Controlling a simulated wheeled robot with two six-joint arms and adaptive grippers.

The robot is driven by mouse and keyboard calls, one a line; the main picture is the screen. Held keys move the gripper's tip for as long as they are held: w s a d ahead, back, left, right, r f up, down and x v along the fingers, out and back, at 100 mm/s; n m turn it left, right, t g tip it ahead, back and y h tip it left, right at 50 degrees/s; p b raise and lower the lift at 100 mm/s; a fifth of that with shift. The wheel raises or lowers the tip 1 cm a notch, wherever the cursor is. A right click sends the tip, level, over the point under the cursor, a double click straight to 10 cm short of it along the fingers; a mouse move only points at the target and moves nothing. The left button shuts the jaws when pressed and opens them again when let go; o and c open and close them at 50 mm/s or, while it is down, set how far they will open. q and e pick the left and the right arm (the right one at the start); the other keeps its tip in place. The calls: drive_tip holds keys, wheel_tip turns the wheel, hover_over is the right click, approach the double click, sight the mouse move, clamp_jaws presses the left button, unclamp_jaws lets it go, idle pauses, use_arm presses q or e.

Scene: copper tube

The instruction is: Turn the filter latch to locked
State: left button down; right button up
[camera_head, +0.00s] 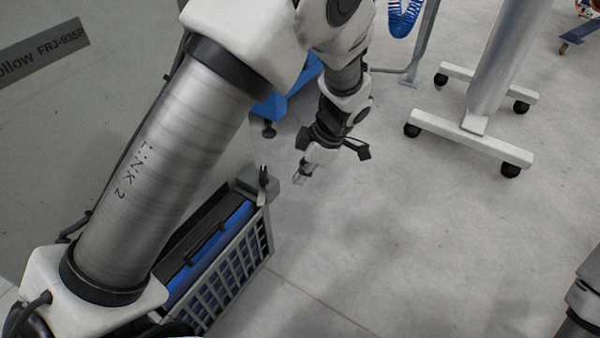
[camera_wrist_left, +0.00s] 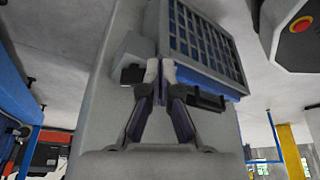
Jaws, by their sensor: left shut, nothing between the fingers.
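The filter unit has a grey slatted frame (camera_head: 238,262) around a blue filter (camera_head: 222,250) with a black handle on it. It stands against the grey machine cabinet at the lower left in the head view. A small black latch lever (camera_head: 263,178) stands up at the frame's upper corner. My left gripper (camera_head: 300,179) is shut and empty, to the right of the latch and apart from it. The right gripper is not visible.
The grey cabinet (camera_head: 120,30) fills the left side behind my left arm.

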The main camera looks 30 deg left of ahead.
sight(262, 185)
use_arm(q)
drive_tip(key=s+a+f+b, duration=0.2)
drive_tip(key=a+f+b, duration=0.2)
drive_tip(key=a+f, duration=0.1)
drive_tip(key=shift+s+a+f+b, duration=0.3)
drive_tip(key=shift+s+f+b, duration=0.05)
drive_tip(key=shift+s+b, duration=0.05)
